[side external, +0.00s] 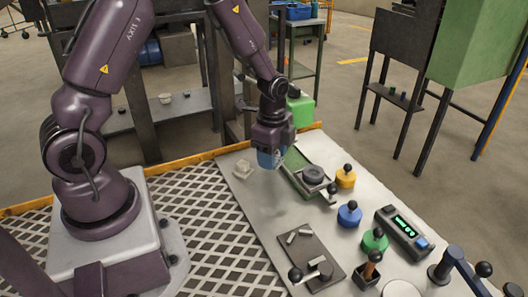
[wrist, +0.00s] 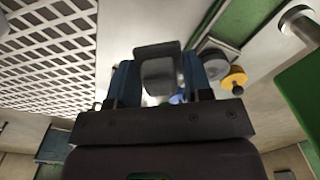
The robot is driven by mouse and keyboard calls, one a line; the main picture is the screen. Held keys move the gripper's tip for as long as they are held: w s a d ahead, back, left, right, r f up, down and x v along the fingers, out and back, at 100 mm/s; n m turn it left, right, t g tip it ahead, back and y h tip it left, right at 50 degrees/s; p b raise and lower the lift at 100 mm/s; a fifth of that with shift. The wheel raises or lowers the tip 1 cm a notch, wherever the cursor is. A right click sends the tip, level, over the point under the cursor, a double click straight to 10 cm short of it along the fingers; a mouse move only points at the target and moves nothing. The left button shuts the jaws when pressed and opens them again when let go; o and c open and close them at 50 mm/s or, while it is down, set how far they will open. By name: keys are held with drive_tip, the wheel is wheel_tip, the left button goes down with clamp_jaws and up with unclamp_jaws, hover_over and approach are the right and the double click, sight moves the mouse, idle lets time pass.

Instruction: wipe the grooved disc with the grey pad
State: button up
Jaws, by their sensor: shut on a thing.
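My gripper (side external: 271,160) is above the far part of the work table, with its blue fingers pointing down. In the wrist view, the fingers are shut on the grey pad (wrist: 158,72), a rounded grey block. The pad is mostly hidden in the side view. The dark round disc (side external: 313,174) sits on a metal block at the near end of a green-edged track, just right of and below my gripper. In the wrist view the disc (wrist: 213,64) is right of the gripper, apart from the pad. Its grooves are too small to make out.
A yellow knobbed weight (side external: 345,179) stands close right of the disc; blue (side external: 349,214) and green (side external: 375,241) ones stand nearer. A green bottle (side external: 300,110) is behind the gripper. A dark plate (side external: 308,258) with metal pieces and a display box (side external: 403,232) are nearer.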

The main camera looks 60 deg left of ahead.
sight(307, 174)
drive_tip(key=w+d+r+n, duration=0.3)
drive_tip(key=w+r+n, duration=0.1)
drive_tip(key=w+n, duration=0.5)
drive_tip(key=shift+s+a+f, duration=0.1)
drive_tip(key=shift+s+f, duration=0.05)
drive_tip(key=shift+f, duration=1.9)
drive_tip(key=shift+s+a+f, duration=0.1)
drive_tip(key=shift+f, duration=1.9)
drive_tip(key=shift+w+f, duration=0.3)
drive_tip(key=shift+w, duration=0.4)
drive_tip(key=shift+c, duration=0.2)
drive_tip(key=shift+w+a, duration=0.15)
drive_tip(key=shift+w, duration=1.2)
drive_tip(key=s, duration=0.4)
drive_tip(key=shift+s+d, duration=0.1)
drive_tip(key=shift+d, duration=0.1)
wheel_tip(307, 174, up, 8)
drive_tip(key=shift+r, duration=0.1)
